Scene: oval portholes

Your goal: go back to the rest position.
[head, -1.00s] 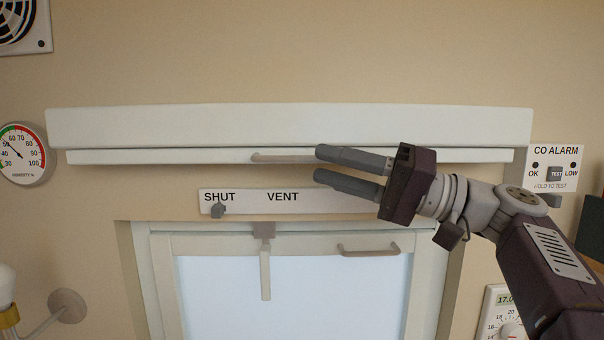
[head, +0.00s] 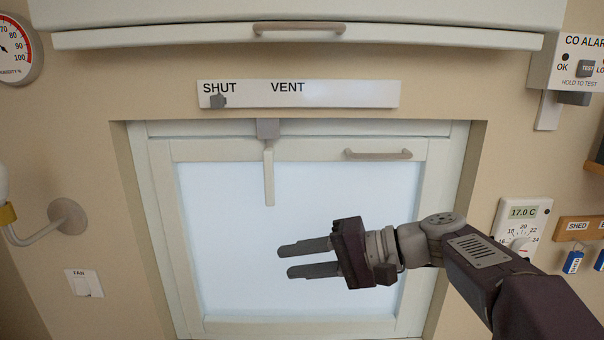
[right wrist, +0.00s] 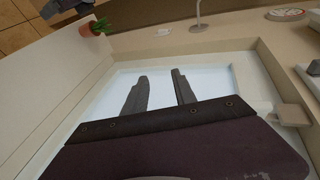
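My right gripper (head: 284,261) is in front of the window pane in the head view, its arm coming in from the lower right. Its two fingers point left, apart, with nothing between them. In the right wrist view the fingers (right wrist: 159,80) also stand apart and empty over the pale pane. My left gripper is not seen in the head view; a dark grey part at the upper left of the right wrist view is too cropped to identify.
The window (head: 230,250) has a hanging lever (head: 268,175) and a handle (head: 378,154). Above are a vent slider (head: 218,101) at SHUT and a blind bar with a handle (head: 299,29). A wall lamp (head: 68,216) stands left; a thermostat (head: 522,226) is right. A plant (right wrist: 94,28) shows in the wrist view.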

